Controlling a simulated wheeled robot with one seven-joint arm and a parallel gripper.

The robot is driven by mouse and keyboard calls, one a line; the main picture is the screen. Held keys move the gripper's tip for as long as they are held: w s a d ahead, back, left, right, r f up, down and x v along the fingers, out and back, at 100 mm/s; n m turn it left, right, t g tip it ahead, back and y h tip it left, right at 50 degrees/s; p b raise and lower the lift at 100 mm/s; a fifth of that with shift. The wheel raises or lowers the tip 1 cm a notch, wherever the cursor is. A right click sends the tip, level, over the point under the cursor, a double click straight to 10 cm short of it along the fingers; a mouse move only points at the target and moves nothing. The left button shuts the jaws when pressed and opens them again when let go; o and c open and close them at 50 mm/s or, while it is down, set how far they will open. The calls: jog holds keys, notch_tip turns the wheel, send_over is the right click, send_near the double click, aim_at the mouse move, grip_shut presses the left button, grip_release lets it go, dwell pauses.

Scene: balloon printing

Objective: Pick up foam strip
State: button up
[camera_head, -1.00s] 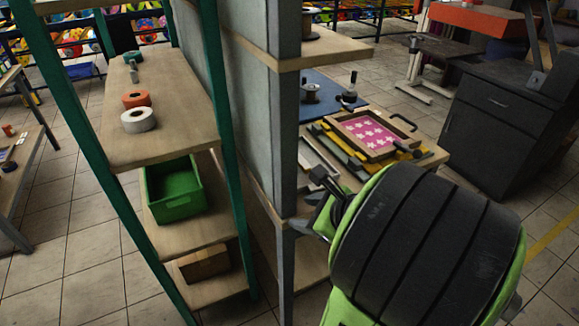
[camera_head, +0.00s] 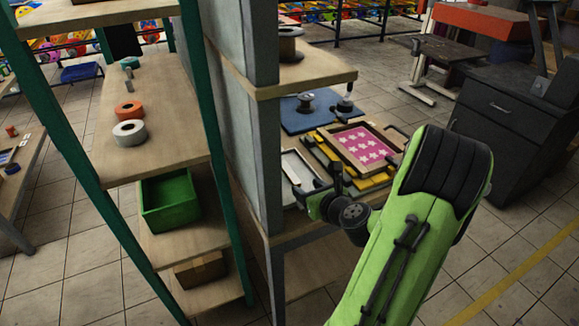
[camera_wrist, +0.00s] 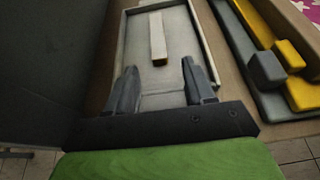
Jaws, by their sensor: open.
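The foam strip (camera_wrist: 158,38) is a pale, narrow block lying lengthwise in a shallow light-grey tray (camera_wrist: 124,52) in the wrist view. My gripper (camera_wrist: 164,76) is open and empty above the near part of the tray. Its two dark fingers point toward the strip, whose near end lies beyond and roughly between the fingertips. In the head view my gripper (camera_head: 306,183) is over the tray (camera_head: 296,168) on the workbench. The strip is too hard to make out there.
A printing frame with a pink star print (camera_head: 365,146) and yellow-and-grey blocks (camera_wrist: 281,66) lie right of the tray. A tall grey panel (camera_head: 246,120) stands close on the left. A shelf (camera_head: 298,76) overhangs behind. A green bin (camera_head: 168,203) sits on the left rack.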

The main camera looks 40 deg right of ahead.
aim_at(298, 184)
jog(key=b+x, duration=0.1)
jog(key=x, duration=0.4)
jog(key=shift+f, duration=0.25)
jog(key=shift+s, duration=0.1)
grip_shut()
